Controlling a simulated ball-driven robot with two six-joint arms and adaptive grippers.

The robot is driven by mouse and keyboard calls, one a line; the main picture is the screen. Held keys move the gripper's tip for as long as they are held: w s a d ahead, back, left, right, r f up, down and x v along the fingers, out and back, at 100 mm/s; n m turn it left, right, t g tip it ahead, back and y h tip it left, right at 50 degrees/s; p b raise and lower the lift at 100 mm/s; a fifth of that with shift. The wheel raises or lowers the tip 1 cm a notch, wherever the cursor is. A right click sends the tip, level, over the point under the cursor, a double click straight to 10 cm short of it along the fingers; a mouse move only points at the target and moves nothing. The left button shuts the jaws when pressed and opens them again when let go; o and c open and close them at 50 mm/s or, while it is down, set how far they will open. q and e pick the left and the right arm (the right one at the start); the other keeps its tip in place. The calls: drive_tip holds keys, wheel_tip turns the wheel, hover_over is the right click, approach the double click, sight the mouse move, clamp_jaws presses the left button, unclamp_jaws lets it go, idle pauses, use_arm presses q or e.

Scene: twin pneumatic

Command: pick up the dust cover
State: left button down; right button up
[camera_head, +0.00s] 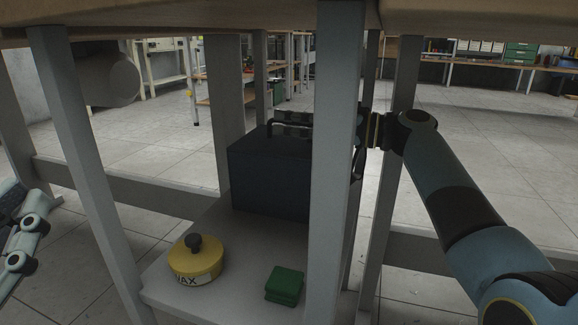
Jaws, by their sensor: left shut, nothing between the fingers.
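A dark blue, box-shaped cover with a handle on top, which looks like the dust cover (268,178), stands upright on a grey shelf under the table. A grey table leg hides its right part. My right gripper (296,117) reaches in from the right, behind that leg, at the height of the handle (288,126). The leg hides part of it, and I cannot tell whether its fingers touch the handle or how far apart they are. My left gripper (22,240) is at the left edge, partly cut off, shut and empty, well away from the cover.
A yellow tin (196,262) with a black knob and a small green box (284,285) sit on the front of the shelf (232,290). The table leg (336,190) stands close to my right arm. The tabletop (200,14) is overhead. Tiled floor lies open behind.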

drive_tip(key=shift+w+a, duration=0.1)
drive_tip(key=shift+a, duration=0.2)
drive_tip(key=shift+c, duration=0.4)
clamp_jaws()
